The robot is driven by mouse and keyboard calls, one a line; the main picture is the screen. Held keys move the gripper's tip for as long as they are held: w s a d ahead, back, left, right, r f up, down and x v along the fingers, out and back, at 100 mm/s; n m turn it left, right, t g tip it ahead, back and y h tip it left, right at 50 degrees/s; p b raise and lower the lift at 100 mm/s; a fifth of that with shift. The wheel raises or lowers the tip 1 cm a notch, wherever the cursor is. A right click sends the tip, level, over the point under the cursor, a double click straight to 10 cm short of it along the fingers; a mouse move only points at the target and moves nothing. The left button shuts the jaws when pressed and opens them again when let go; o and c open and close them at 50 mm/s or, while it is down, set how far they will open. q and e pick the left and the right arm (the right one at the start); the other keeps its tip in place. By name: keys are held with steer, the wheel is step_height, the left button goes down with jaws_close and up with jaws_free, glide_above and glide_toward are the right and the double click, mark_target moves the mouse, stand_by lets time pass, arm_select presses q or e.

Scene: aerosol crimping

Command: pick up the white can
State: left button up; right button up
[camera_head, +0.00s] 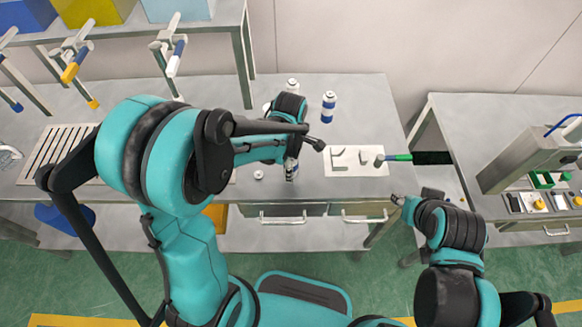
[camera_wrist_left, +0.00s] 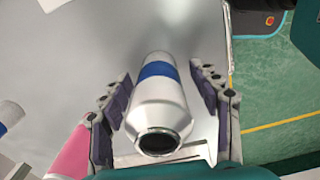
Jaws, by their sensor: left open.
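A white can with a blue band (camera_wrist_left: 160,95) stands between the two fingers of my left gripper (camera_wrist_left: 165,90) in the left wrist view. The fingers are open, one on each side of it, with a visible gap at its upper part. In the head view the can (camera_head: 291,170) shows at the front part of the steel table, partly hidden by my left gripper (camera_head: 290,155). My right gripper (camera_head: 397,200) is beyond the table's front right corner; it is too small to tell whether it is open or shut.
A small white part (camera_head: 259,175) lies left of the can.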

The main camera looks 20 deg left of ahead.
arm_select(q)
steer(key=shift+w+f, duration=0.1)
steer(key=shift+f, duration=0.5)
steer(key=c, duration=1.2)
steer(key=shift+r, duration=0.2)
